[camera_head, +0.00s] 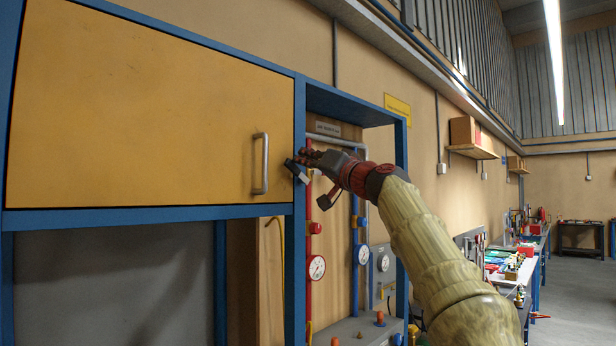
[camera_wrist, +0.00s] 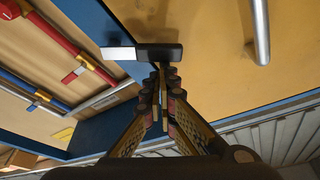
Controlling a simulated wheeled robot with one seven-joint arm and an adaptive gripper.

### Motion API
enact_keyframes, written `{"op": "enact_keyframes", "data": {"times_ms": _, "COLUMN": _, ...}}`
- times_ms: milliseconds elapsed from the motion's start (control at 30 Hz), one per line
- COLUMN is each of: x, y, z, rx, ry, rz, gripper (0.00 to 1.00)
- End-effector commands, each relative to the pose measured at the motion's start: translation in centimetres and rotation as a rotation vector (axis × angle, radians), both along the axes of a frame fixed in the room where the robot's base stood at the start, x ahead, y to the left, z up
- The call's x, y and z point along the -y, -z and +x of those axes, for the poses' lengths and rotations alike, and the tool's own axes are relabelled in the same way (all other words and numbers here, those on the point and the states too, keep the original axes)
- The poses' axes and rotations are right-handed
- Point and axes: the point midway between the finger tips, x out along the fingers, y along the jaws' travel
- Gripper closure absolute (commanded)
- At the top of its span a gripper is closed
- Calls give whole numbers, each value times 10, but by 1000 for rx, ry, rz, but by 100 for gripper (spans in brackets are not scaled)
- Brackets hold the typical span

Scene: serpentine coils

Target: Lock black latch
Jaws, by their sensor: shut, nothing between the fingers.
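The black latch (camera_wrist: 160,51) has a dark bar with a silver end (camera_wrist: 118,53) and sits on the blue frame post beside the yellow cabinet door (camera_head: 150,105). In the head view the latch (camera_head: 297,172) is small, tilted, and partly crowded by my fingers. My gripper (camera_head: 303,156) is at the latch. In the wrist view my gripper (camera_wrist: 160,70) is shut and empty, its fingertips at or touching the bar's near edge; exact contact is hard to tell. The door looks closed.
A metal door handle (camera_head: 260,164) stands left of the latch. Right of the post is an open bay with a red pipe (camera_head: 309,220), a blue pipe (camera_head: 355,220) and gauges (camera_head: 317,268). The blue frame bounds this bay.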

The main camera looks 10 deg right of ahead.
Motion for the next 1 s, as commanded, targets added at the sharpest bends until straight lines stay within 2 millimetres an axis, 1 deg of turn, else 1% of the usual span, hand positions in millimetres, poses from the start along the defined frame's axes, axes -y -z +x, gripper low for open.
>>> {"op": "enact_keyframes", "data": {"times_ms": 33, "x": -2, "y": 9, "z": 0, "rx": 24, "ry": -1, "rz": -33, "gripper": 100}}
{"op": "enact_keyframes", "data": {"times_ms": 300, "x": -11, "y": 17, "z": -7, "rx": 164, "ry": 0, "rz": -224, "gripper": 100}}
{"op": "enact_keyframes", "data": {"times_ms": 533, "x": -16, "y": 23, "z": -10, "rx": 256, "ry": -1, "rz": -354, "gripper": 100}}
{"op": "enact_keyframes", "data": {"times_ms": 1000, "x": -20, "y": 28, "z": -14, "rx": 260, "ry": -1, "rz": -359, "gripper": 100}}
